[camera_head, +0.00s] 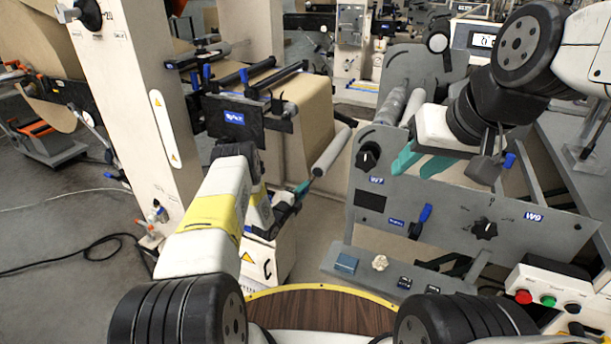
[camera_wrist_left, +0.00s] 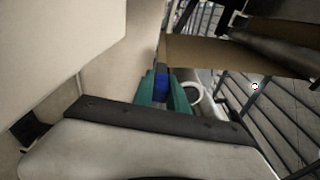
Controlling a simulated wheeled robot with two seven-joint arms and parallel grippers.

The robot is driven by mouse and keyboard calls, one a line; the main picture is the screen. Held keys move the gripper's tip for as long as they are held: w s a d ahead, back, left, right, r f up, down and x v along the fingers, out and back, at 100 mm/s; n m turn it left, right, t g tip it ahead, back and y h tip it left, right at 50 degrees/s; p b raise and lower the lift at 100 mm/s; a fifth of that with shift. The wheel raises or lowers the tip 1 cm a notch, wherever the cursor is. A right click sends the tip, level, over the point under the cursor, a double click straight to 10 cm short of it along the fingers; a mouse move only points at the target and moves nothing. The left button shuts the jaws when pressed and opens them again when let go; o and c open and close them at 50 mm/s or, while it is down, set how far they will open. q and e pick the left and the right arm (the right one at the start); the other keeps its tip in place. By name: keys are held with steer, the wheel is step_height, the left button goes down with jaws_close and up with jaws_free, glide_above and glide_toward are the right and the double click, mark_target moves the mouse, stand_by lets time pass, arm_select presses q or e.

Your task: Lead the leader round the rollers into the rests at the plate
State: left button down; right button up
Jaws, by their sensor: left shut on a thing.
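My left gripper (camera_head: 301,189) is low between the left machine and the front plate. In the left wrist view its teal fingers (camera_wrist_left: 163,94) are shut on a blue tab (camera_wrist_left: 161,84); I cannot tell whether this belongs to the leader. In the head view a light grey roller or bar (camera_head: 332,152) slants up and right from beside the fingers. Brown kraft paper (camera_head: 306,108) hangs from dark rollers (camera_head: 272,79) behind. The grey plate (camera_head: 470,203) stands at the right, with knobs and W labels. My right gripper (camera_head: 422,163) is open and empty before its upper edge.
A cream column (camera_head: 140,90) stands close left of my left arm. A grey roller (camera_head: 411,106) lies behind the plate's top edge. A button box (camera_head: 545,298) is at the lower right. A black cable (camera_head: 80,262) lies on the floor at left.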

arm_select(q)
steer(key=s+d, duration=0.3)
steer(key=d, duration=0.5)
stand_by(0.4)
steer(key=shift+r, duration=0.1)
steer(key=r, duration=0.1)
steer(key=d+r, duration=0.2)
steer(key=r, duration=0.1)
steer(key=shift+s+d, duration=0.2)
steer(key=shift+s, duration=0.2)
step_height(320, 180, up, 38)
stand_by(2.2)
steer(key=shift+r, duration=0.1)
